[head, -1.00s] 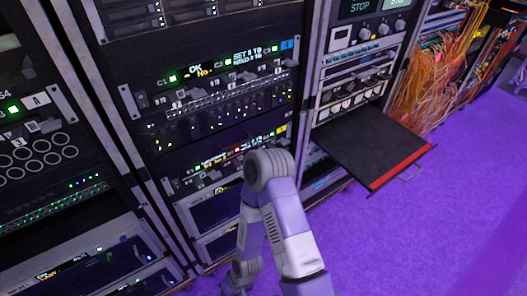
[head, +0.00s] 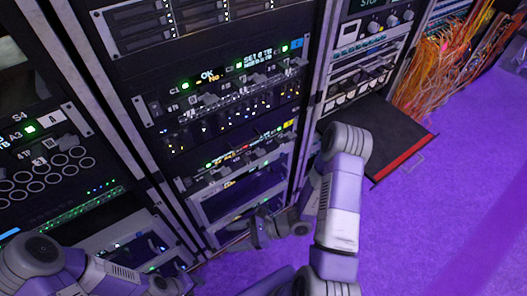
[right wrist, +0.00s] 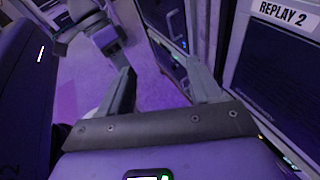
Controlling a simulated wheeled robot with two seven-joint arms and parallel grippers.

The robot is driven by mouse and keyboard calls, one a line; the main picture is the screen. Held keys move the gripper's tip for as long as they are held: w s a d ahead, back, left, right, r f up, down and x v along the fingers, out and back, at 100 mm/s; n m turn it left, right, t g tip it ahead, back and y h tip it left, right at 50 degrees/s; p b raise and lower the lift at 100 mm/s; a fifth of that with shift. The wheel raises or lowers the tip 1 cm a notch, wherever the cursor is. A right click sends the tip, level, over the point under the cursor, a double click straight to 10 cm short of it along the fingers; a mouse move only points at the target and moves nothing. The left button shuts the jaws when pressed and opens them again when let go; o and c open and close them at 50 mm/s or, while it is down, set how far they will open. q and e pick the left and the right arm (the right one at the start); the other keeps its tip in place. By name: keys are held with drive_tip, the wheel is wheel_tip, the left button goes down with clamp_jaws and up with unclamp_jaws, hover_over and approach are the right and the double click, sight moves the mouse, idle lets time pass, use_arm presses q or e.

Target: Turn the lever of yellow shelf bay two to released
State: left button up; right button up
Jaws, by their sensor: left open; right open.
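The yellow-tagged shelf (head: 289,124) is in the middle rack in the head view, below the blue-tagged one. It has a lit strip with green lamps and a row of small grey levers. Its bay numbers are too small to read, so I cannot tell which lever is bay two or how it is set. My right gripper (head: 260,229) is open and empty, low in front of the rack and below this shelf; its spread fingers also show in the right wrist view (right wrist: 162,90). My left gripper (head: 180,281) is open at the bottom left, lower than the right one.
The blue-tagged shelf (head: 297,44) sits above, with similar levers. A black pull-out tray (head: 395,135) with a red front edge juts from the right rack, behind my right arm. Orange cables (head: 450,65) hang further right. Purple floor is clear at right.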

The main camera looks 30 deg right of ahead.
drive_tip(key=w+d+r+m+t+h+p, duration=0.1)
drive_tip(key=w+d+r+m+t+h, duration=0.4)
drive_tip(key=w+d+t, duration=0.35)
drive_tip(key=m+t+h+p, duration=0.2)
drive_tip(key=m+t+h, duration=0.2)
drive_tip(key=m+h, duration=0.3)
approach(262, 155)
drive_tip(key=w, duration=0.4)
drive_tip(key=w+b, duration=0.1)
drive_tip(key=w, duration=0.4)
drive_tip(key=shift+w+a+f+b, duration=0.2)
drive_tip(key=shift+a+b, duration=0.1)
drive_tip(key=shift+a, duration=0.1)
drive_tip(key=shift+c, duration=0.3)
drive_tip(key=c, duration=1)
